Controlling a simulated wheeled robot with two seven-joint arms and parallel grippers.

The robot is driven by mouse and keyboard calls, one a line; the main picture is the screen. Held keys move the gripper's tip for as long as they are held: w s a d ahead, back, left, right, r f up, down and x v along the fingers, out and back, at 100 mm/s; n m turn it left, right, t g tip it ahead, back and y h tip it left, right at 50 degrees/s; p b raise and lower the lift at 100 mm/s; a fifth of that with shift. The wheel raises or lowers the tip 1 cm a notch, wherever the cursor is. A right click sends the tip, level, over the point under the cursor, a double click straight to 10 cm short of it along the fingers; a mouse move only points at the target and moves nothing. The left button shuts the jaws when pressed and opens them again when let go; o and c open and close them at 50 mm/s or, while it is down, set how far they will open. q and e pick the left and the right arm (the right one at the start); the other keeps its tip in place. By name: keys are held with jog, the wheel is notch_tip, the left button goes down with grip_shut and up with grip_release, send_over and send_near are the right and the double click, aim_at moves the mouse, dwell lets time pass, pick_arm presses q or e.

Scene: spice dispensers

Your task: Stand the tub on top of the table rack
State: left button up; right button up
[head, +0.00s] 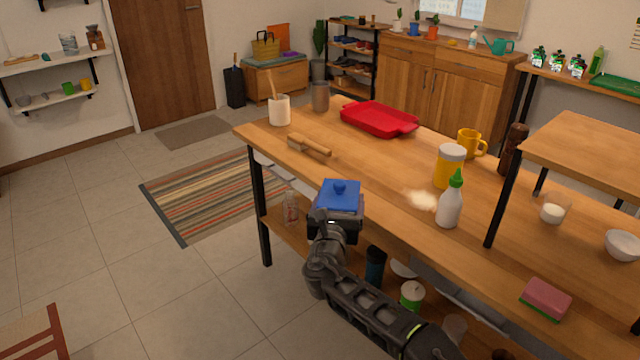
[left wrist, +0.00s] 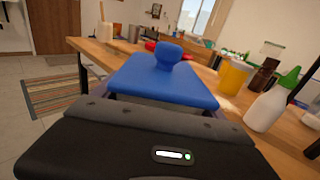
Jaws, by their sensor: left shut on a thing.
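The tub (head: 340,194) has a blue lid with a round knob. My left gripper (head: 337,214) is shut on it at the table's near edge. In the left wrist view the tub's blue lid (left wrist: 165,82) fills the middle, upright or nearly so, just beyond the gripper (left wrist: 155,112); the gripper hides most of the tub's body. The table rack (head: 590,148) is a raised wooden shelf on black legs at the table's right end. The visible part of its top is bare, and it stands well to the right of the tub. My right gripper is not in view.
On the wooden table (head: 380,165), a white bottle with a green cap (head: 449,206), a yellow jar (head: 447,170), a yellow mug (head: 468,143) and a dark brown bottle (head: 513,150) stand between tub and rack. A brush (head: 310,146) and red tray (head: 379,118) lie farther back. A sponge (head: 547,297) lies near the front edge.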

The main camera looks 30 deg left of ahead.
pick_arm(q)
jog(key=s+d+f+m+h, duration=0.2)
jog(key=d+f+h, duration=0.1)
jog(key=d, duration=0.6)
jog(key=s+d+f+m+t+h, duration=0.1)
jog(key=s+d+f+m+h, duration=0.1)
jog(key=d, duration=0.6)
jog(key=shift+s+d+f+m+h, duration=0.3)
jog(key=shift+d+f+h, duration=0.1)
jog(key=shift+h, duration=0.5)
jog(key=shift+w, duration=0.1)
